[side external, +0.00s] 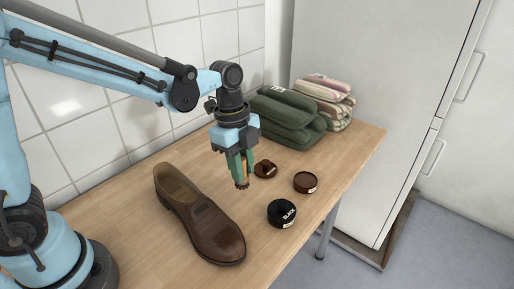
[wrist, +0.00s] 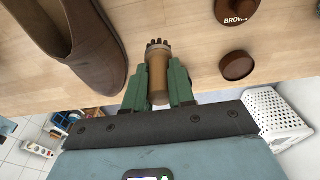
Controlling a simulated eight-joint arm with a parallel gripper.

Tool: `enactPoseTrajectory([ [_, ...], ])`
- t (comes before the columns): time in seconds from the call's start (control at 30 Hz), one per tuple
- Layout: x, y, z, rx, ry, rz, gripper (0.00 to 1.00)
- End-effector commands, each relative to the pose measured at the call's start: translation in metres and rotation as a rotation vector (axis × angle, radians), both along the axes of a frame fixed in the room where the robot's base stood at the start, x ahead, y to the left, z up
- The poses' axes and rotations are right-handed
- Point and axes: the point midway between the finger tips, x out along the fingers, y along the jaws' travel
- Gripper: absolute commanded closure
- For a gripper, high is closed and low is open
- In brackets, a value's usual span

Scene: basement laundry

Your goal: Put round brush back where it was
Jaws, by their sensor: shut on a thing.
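My gripper (side external: 240,170) is shut on the round brush (wrist: 158,72), with its two green fingers on either side of the brown handle. The dark bristles show past the fingertips in both views and point down in the side external view. The brush (side external: 242,184) is upright over the wooden table; I cannot tell whether the bristles touch the top. A brown shoe (side external: 200,215) lies to the left of it and also shows in the wrist view (wrist: 85,40). A black tin (side external: 282,213) marked BLACK is at the lower right, hidden in the wrist view.
A dark brown piece (side external: 265,169) lies just beyond the gripper; a round brown tin (side external: 305,181) is to the right. Folded green cloths (side external: 285,118) and striped cloths (side external: 325,97) fill the far end.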

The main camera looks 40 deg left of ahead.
Motion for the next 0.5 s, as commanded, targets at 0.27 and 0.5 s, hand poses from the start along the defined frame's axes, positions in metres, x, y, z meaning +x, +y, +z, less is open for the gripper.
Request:
enactPoseTrajectory([
  [0.27,0.011,0.013,-0.016,0.0,0.0,0.0,1.0],
  [0.5,0.011,0.012,-0.045,0.0,0.0,-0.001,1.0],
])
